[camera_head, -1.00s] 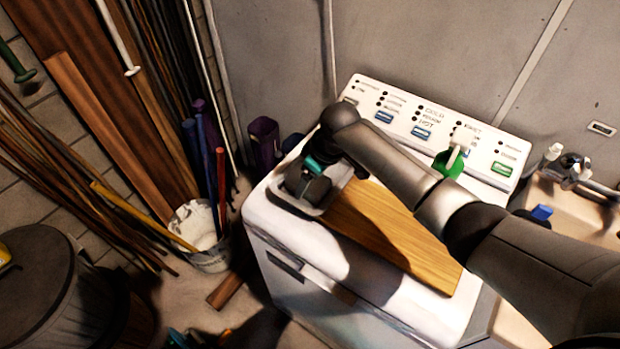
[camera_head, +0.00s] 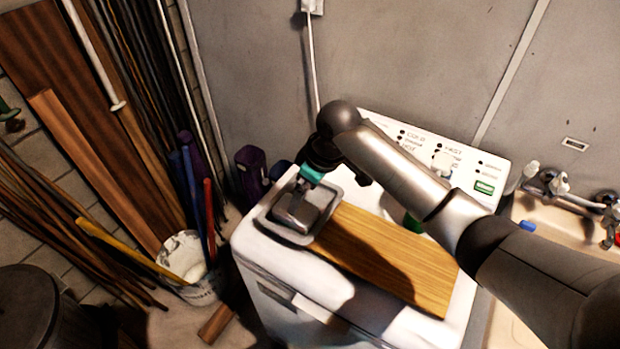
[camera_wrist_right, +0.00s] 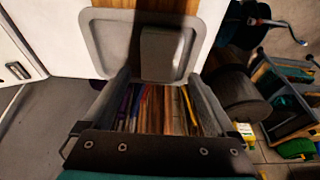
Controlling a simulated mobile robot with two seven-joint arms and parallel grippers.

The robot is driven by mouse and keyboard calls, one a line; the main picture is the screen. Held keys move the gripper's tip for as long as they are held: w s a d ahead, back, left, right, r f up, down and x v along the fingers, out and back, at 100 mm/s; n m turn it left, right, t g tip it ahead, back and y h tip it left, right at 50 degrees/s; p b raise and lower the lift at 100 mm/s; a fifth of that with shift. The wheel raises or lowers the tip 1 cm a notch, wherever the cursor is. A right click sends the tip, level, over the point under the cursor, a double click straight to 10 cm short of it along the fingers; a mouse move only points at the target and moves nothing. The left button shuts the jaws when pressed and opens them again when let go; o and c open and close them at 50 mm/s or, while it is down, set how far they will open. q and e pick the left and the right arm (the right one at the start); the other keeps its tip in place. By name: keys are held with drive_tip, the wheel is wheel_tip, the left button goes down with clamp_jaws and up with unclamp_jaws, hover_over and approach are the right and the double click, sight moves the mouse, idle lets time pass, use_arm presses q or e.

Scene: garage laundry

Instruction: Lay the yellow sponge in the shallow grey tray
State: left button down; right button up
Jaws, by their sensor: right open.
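The shallow grey tray (camera_head: 265,217) lies on the left part of the white machine's top, and it also shows in the wrist view (camera_wrist_right: 98,42). A grey-looking block (camera_wrist_right: 160,55) lies inside it; its colour is in shadow and I cannot tell if it is the sponge. No clearly yellow sponge shows in the head view. My right gripper (camera_head: 300,200) is over the tray, pointing down. In the wrist view my right gripper (camera_wrist_right: 158,80) is open, its two fingers wide apart with nothing between them. My left gripper is not in view.
A wooden board (camera_head: 390,255) lies on the machine beside the tray. The control panel (camera_head: 440,150) stands behind, and a sink (camera_head: 545,215) is to the right. A white bucket (camera_head: 190,265) and leaning poles stand at the left. A yellow-and-green item (camera_wrist_right: 245,132) shows at lower right in the wrist view.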

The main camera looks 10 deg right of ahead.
drive_tip(key=shift+v, duration=2.2)
